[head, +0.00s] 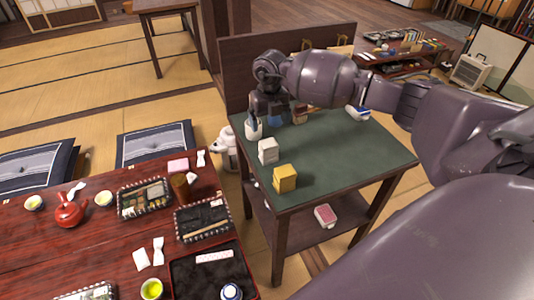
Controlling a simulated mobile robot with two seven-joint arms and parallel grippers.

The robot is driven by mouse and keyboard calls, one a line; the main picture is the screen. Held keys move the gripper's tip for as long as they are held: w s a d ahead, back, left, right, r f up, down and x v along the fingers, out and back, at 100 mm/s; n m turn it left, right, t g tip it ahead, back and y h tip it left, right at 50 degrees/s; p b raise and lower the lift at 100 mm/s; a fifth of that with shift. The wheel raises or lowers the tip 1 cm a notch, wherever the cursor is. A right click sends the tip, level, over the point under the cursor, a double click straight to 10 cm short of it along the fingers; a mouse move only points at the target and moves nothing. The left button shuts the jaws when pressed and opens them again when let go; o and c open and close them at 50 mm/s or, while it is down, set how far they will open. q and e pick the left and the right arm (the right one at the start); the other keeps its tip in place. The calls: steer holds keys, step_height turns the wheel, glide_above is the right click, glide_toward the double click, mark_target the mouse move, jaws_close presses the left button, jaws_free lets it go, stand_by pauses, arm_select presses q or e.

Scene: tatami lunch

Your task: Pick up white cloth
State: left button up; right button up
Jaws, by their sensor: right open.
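Small white pieces that look like folded cloth or paper lie on the red lacquered table (100,243). One white piece (158,250) and a flatter one (141,259) lie near its front. Another (201,158) lies by its far right corner, and one (77,189) is near the red teapot. I cannot tell which is the white cloth. My right gripper (266,121) is open, pointing down over the far left part of the green-topped side table (345,158). A white object (253,130) is right beside its fingers; I cannot tell if they touch. My left gripper is out of view.
A white box (267,151) and a yellow box (285,178) stand on the green top. A white and blue item (357,112) lies near its back, partly by my arm. A red teapot (69,210) and black trays (203,220) crowd the red table.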

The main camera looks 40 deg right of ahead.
mark_target(268, 143)
step_height(268, 143, down, 4)
steer(key=shift+a+f+b, duration=0.1)
steer(key=shift+f+b, duration=0.2)
steer(key=shift+f, duration=0.4)
step_height(268, 143, down, 4)
steer(key=shift+s+a+r, duration=0.1)
steer(key=shift+a+r, duration=0.05)
steer(key=shift+r, duration=0.1)
steer(key=shift+f+b, duration=0.3)
steer(key=shift+f, duration=0.2)
steer(key=c, duration=0.9)
steer(key=shift+c, duration=0.5)
steer(key=shift+r, duration=0.35)
step_height(268, 143, up, 20)
steer(key=p, duration=0.2)
steer(key=shift+f, duration=0.25)
